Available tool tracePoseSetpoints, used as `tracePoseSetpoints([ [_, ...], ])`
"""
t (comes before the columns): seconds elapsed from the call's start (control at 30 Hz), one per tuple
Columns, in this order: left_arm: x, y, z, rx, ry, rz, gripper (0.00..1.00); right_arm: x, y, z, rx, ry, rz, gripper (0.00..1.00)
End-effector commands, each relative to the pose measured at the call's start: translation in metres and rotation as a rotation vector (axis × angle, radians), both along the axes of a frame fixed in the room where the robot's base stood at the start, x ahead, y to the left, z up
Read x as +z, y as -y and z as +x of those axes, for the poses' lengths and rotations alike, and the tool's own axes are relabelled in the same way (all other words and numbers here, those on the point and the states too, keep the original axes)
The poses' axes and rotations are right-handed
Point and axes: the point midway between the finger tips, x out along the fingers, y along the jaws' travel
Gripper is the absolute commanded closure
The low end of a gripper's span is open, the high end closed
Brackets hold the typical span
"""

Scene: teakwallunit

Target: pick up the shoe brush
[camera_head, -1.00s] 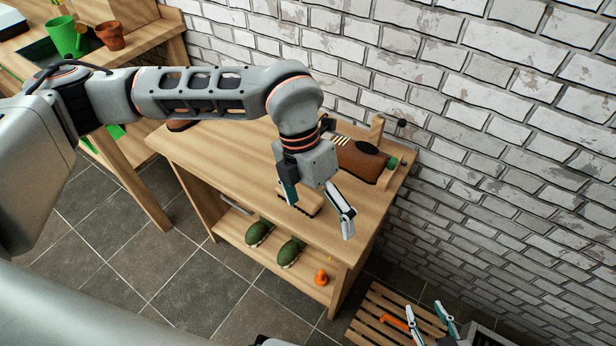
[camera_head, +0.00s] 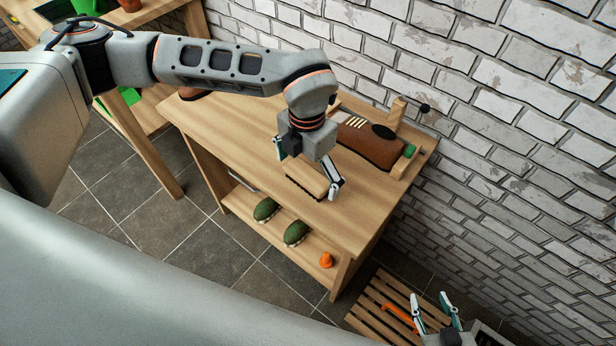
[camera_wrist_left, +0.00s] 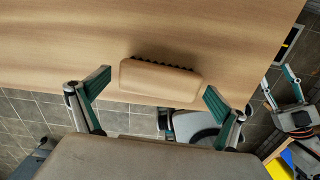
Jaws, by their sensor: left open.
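The shoe brush (camera_head: 306,180), a tan wooden block with dark bristles, lies on the wooden bench top near its front edge. In the left wrist view the brush (camera_wrist_left: 160,80) shows between the two fingers, apart from both. My left gripper (camera_head: 306,168) is open and sits at the brush, with a finger towards each end; the left wrist view also shows the gripper (camera_wrist_left: 157,84) spread wide. My right gripper (camera_head: 433,303) is at the bottom right over a slatted wooden piece, its fingers apart with nothing between them.
A brown shoe (camera_head: 368,142) stands on a wooden holder (camera_head: 396,115) behind my left gripper. Green rounded items (camera_head: 297,233) and an orange item (camera_head: 326,260) lie on the shelf below. A white brick wall (camera_head: 520,130) closes off the back.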

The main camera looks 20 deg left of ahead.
Motion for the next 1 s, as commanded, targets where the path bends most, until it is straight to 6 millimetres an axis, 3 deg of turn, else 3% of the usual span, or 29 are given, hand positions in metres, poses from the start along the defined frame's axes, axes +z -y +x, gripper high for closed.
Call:
tracePoseSetpoints([
  [0.27,-0.005,0.0,0.001,-0.001,0.003,-0.001,0.04,0.004,0.002,0.007,-0.001,0.013,-0.003,0.6],
  [0.4,-0.005,0.001,0.0,-0.001,0.003,-0.001,0.4,0.004,0.002,0.006,-0.001,0.013,-0.003,0.6],
  [0.43,-0.005,0.0,0.0,-0.001,0.002,-0.001,0.44,0.004,0.002,0.006,-0.001,0.013,-0.003,0.6],
  [0.8,-0.003,0.0,0.0,-0.001,0.001,0.0,0.44,0.004,0.002,0.004,0.0,0.011,-0.003,0.6],
  [1.0,0.013,0.001,0.001,-0.001,0.005,-0.002,0.44,0.008,0.001,0.006,0.0,0.016,0.0,0.6],
])
